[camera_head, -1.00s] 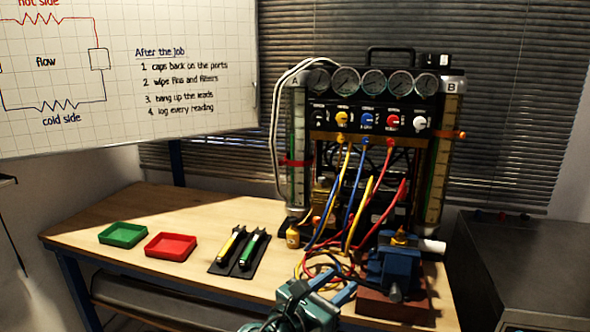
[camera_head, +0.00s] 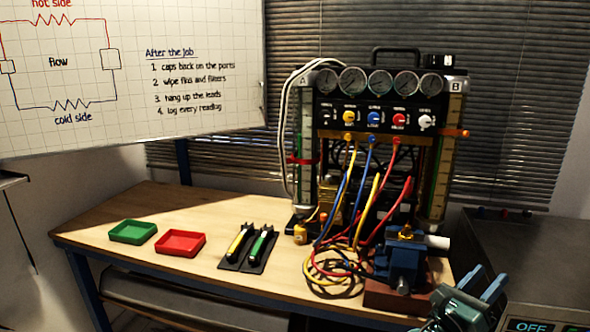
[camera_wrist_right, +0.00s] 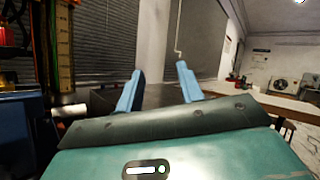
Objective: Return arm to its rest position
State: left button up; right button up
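My right gripper (camera_head: 488,284) is at the bottom right of the head view, in front of the grey cabinet and right of the blue vise. In the right wrist view its two blue fingers (camera_wrist_right: 160,88) stand apart with nothing between them. My left gripper is in neither view.
A gauge rig (camera_head: 375,130) with several hoses stands at the back of the wooden table (camera_head: 130,195). A blue vise (camera_head: 402,265) sits at the table's right end. Green (camera_head: 132,232) and red (camera_head: 180,243) trays and two tools (camera_head: 248,246) lie left. A grey cabinet (camera_head: 520,250) stands right.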

jog(key=d+r+h, duration=0.1)
jog(key=d, duration=0.3)
jog(key=s+a+f+m+y, duration=0.1)
jog(key=s+f+y, duration=0.1)
jog(key=f+y, duration=0.35)
jog(key=s+a+f+y, duration=0.2)
jog(key=f+y, duration=0.1)
jog(key=f, duration=0.6)
jog(key=s+a+f+m+g+y, duration=0.1)
jog(key=s+a+f+m+y, duration=0.5)
jog(key=s+f+y, duration=0.45)
jog(key=s+a+m+y, duration=0.6)
jog(key=s+a+m, duration=0.4)
jog(key=s+m, duration=0.15)
jog(key=w+a+r+m, duration=0.1)
jog(key=a+m, duration=0.5)
jog(key=a, duration=0.2)
jog(key=shift+w+a+r+p, duration=0.15)
jog(key=shift+w+a+p, duration=0.1)
jog(key=shift+p, duration=0.2)
